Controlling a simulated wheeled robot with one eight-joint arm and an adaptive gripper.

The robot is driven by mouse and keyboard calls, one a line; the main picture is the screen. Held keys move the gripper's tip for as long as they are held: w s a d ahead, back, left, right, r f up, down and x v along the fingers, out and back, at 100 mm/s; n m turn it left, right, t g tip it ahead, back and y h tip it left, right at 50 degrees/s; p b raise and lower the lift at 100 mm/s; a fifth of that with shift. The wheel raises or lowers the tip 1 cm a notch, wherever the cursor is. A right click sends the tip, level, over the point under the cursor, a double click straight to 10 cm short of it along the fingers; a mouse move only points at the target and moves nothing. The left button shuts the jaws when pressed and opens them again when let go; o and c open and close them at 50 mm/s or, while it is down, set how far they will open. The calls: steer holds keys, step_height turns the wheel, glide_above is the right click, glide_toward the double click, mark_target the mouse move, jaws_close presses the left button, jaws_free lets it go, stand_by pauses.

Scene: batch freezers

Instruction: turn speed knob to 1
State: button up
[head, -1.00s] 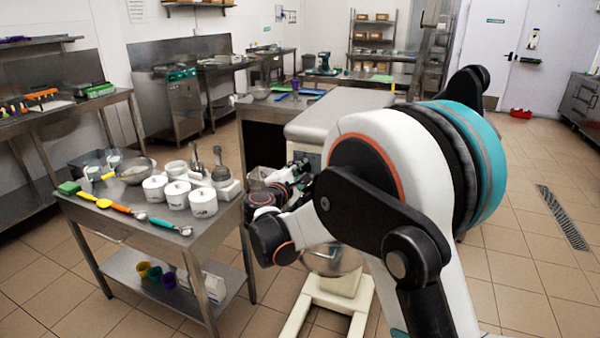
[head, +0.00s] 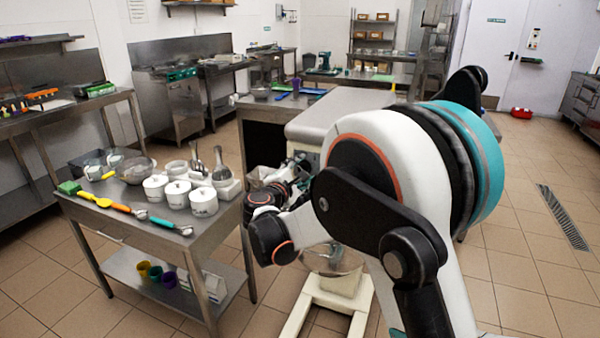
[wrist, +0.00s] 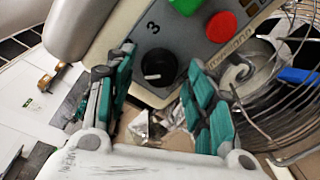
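The speed knob (wrist: 158,67) is a round black dial on the machine's grey control panel (wrist: 187,62) in the wrist view. A light mark shows on its face, and a "3" is printed above it. My gripper (wrist: 159,80) is open, its teal fingers on the left and right of the knob in the picture. Whether either finger touches the knob cannot be told. In the head view my arm covers most of the machine, and the knob is hidden; the white machine base (head: 333,300) shows below.
A green button (wrist: 185,5) and a red button (wrist: 221,27) are close to the knob. A wire guard (wrist: 285,85) is at the right. In the head view, a steel table (head: 110,212) with white canisters (head: 177,193) stands left of my arm.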

steer(key=shift+s, duration=0.1)
steer(key=v, duration=1.1)
steer(key=shift+s, duration=0.4)
